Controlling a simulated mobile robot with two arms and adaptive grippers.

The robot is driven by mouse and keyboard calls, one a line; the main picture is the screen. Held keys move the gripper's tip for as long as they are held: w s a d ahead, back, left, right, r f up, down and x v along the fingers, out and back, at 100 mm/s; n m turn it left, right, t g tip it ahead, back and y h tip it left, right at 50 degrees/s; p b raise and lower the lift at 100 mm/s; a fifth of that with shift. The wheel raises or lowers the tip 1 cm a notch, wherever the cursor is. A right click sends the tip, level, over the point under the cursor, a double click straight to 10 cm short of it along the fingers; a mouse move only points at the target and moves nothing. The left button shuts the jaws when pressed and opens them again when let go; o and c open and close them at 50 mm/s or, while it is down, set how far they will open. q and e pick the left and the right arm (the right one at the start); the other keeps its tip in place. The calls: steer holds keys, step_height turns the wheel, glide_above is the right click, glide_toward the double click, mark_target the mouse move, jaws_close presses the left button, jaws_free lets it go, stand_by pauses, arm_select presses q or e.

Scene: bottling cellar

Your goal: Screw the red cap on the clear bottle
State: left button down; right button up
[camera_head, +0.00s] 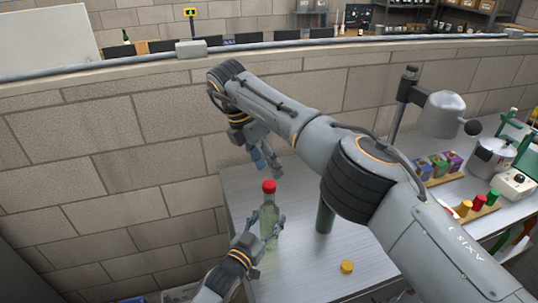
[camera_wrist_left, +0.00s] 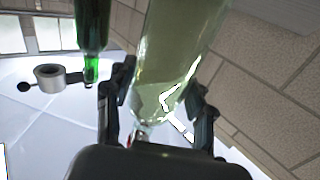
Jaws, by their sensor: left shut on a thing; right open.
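The clear bottle (camera_head: 268,222) stands upright near the table's left side, with the red cap (camera_head: 269,187) on its mouth. I cannot tell how tightly the cap sits. My left gripper (camera_head: 265,231) is shut around the bottle's body.
A green bottle (camera_head: 325,216) stands to the right, partly behind my right arm; it also shows in the left wrist view (camera_wrist_left: 92,25). A yellow cap (camera_head: 347,267) lies on the table (camera_head: 300,270). A block wall (camera_head: 110,150) rises behind.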

steer(key=n, duration=0.4)
steer(key=shift+r, duration=0.1)
steer(key=n, duration=0.4)
steer(key=shift+w+r+y, duration=0.1)
steer(key=shift+y, duration=0.3)
steer(key=n, duration=0.6)
steer(key=shift+d+r+n, duration=0.1)
steer(key=shift+r+n, duration=0.05)
steer(key=shift+n, duration=0.15)
steer(key=n+y, duration=0.1)
steer(key=n, duration=0.5)
steer(key=shift+r, duration=0.2)
steer(key=n, duration=0.6)
steer(key=shift+r+y, duration=0.2)
steer(key=shift+y, duration=0.1)
steer(key=n, duration=0.4)
steer(key=shift+d+r, duration=0.1)
steer(key=shift+r, duration=0.05)
steer(key=n, duration=0.4)
steer(key=shift+r+y, duration=0.15)
steer(key=shift+y, duration=0.15)
steer(key=n, duration=0.4)
steer(key=shift+d+r, duration=0.1)
steer(key=shift+r, duration=0.05)
steer(key=n, duration=0.6)
steer(key=shift+s+r+y, duration=0.25)
steer(key=shift+y, duration=0.15)
